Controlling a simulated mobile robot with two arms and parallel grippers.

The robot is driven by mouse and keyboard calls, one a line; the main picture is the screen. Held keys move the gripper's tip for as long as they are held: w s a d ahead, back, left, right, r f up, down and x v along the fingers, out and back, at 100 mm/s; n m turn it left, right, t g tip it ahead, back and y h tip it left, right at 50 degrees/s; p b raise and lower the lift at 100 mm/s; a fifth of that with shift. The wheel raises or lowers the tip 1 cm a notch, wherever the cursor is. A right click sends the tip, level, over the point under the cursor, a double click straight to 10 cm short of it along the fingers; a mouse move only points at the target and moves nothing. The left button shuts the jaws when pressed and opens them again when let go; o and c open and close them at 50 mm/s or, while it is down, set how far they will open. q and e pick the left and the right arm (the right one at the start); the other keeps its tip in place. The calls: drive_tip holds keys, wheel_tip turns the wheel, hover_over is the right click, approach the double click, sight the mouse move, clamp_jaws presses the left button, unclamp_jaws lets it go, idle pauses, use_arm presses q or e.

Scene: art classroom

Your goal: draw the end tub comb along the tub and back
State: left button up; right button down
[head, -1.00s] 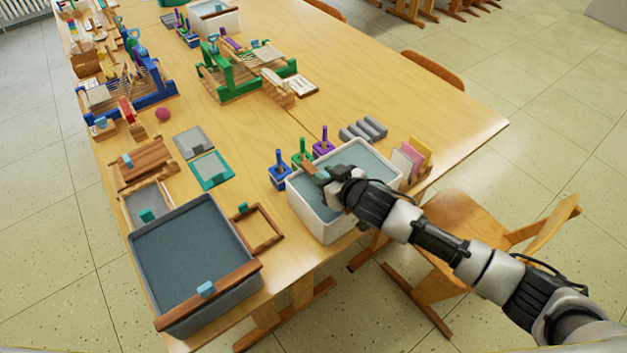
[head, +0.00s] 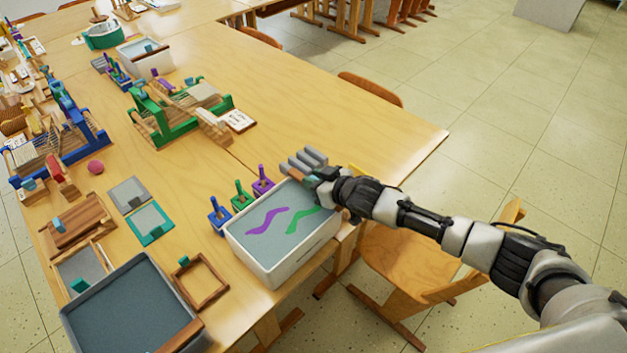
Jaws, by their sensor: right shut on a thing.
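A white tub (head: 285,276) with a grey surface stands at the table's near right edge. A purple wavy streak (head: 266,220) and a green wavy streak (head: 300,219) show on its surface. My right gripper (head: 318,178) is over the tub's far right end. It is shut on the comb (head: 296,174), a brown wooden bar with a teal grip. The gripper hides part of the comb, and I cannot tell whether its teeth touch the surface. My left gripper is not in view.
Blue (head: 219,214), green (head: 241,195) and purple (head: 262,180) pots stand along the tub's left side. Grey bars (head: 303,159) lie just beyond it. A large grey tub (head: 130,310) is at lower left, beside a wooden frame (head: 199,282). A chair (head: 400,262) stands below my arm.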

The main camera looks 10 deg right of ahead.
drive_tip(key=shift+w+d, duration=0.1)
drive_tip(key=shift+d, duration=0.1)
drive_tip(key=c, duration=1.1)
unclamp_jaws()
drive_tip(key=shift+d, duration=0.1)
drive_tip(key=v, duration=1)
drive_tip(key=shift+s+d+r+b, duration=0.1)
drive_tip(key=shift+s+r+b, duration=0.1)
drive_tip(key=shift+s+b, duration=0.15)
drive_tip(key=shift+w, duration=0.1)
